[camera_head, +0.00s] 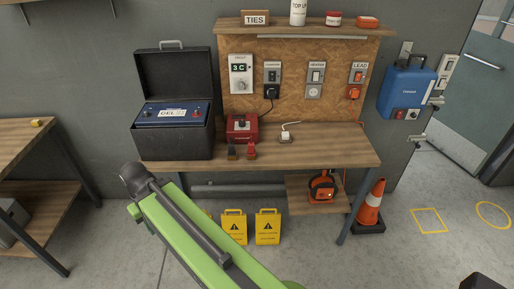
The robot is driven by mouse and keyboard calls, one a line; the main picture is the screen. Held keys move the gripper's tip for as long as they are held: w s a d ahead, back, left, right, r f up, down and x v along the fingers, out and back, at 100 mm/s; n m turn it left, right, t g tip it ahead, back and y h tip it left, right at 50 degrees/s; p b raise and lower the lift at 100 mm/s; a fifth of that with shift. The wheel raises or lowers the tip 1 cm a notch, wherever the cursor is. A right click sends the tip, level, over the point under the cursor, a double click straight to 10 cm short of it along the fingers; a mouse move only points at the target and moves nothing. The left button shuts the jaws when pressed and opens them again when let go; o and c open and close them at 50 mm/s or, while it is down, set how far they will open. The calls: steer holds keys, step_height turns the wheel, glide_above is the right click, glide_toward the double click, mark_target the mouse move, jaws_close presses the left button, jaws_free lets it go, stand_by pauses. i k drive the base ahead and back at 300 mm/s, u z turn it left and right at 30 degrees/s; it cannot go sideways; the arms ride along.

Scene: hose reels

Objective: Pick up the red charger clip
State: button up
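The red charger clip (251,150) is small and lies near the front edge of the wooden workbench (335,150). A black clip (232,153) lies just left of it, a small gap apart. Both are just in front of a red charger box (242,127). My green arm link crosses the lower left, with a dark joint at its upper end, left of the clips and apart from them. I cannot make out my gripper in this view. Nothing covers the red clip.
An open black case (175,140) stands left of the charger. A white plug (286,136) lies to its right. Bare bench top lies further right. Yellow signs (267,227) and an orange cone (370,206) stand on the floor. A dark object (480,282) shows at bottom right.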

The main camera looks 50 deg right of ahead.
mark_target(252, 153)
steer(key=z, duration=0.15)
steer(key=i, duration=0.85)
steer(key=u, duration=0.35)
